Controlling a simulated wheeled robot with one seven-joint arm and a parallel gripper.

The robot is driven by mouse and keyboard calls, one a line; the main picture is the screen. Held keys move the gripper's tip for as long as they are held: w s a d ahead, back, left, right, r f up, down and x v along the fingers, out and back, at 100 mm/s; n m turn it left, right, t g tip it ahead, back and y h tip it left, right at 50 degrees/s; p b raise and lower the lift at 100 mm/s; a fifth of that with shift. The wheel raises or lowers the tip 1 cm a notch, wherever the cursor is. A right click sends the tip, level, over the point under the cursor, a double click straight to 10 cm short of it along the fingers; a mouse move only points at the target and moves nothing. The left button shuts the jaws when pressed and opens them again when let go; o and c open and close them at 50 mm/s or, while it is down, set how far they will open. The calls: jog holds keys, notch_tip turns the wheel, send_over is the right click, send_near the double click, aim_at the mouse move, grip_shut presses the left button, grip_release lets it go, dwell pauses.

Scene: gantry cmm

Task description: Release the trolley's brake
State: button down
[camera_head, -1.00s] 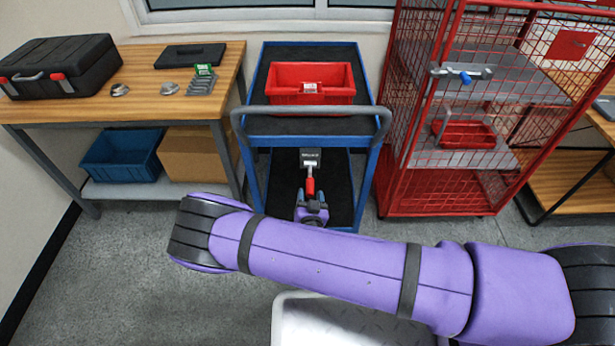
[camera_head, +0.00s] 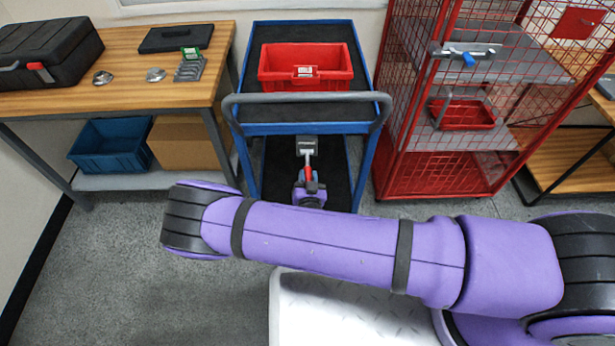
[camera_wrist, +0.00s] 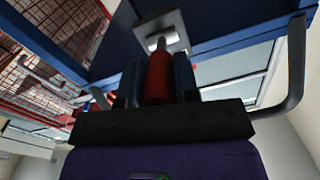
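The blue trolley (camera_head: 258,180) stands in the middle with a grey push bar (camera_head: 307,97). Below its upper deck, a pale bracket (camera_head: 306,146) carries the brake lever with a red handle (camera_head: 308,177). My gripper (camera_head: 309,190) is at that handle, under the push bar. In the wrist view the red handle (camera_wrist: 159,77) lies between the two dark fingers of my gripper (camera_wrist: 158,82). The fingers sit close on both sides of it and look shut on it. The lever's metal stem enters the bracket plate (camera_wrist: 165,32) just ahead. My arm hides the trolley's lower front.
A red bin (camera_head: 305,67) sits on the trolley's upper deck. A wooden bench (camera_head: 130,90) with a black case (camera_head: 50,55) is at left, a red mesh cage (camera_head: 435,170) close at right. Grey floor (camera_head: 130,260) is free at front left.

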aim_at(307, 175)
jog(key=shift+r+g, duration=0.25)
jog(key=shift+g, duration=0.05)
dwell(0.5)
jog(key=shift+r+g, duration=1.25)
jog(key=shift+g, duration=0.05)
jog(key=shift+w+a+r+g, duration=0.1)
jog(key=shift+w+r+g, duration=0.15)
jog(key=shift+r+g, duration=0.75)
jog(key=shift+w+r+g, duration=0.25)
jog(key=shift+r+g, duration=0.45)
jog(key=shift+g, duration=0.6)
jog(key=c, duration=0.9)
grip_release()
jog(key=shift+o, duration=0.2)
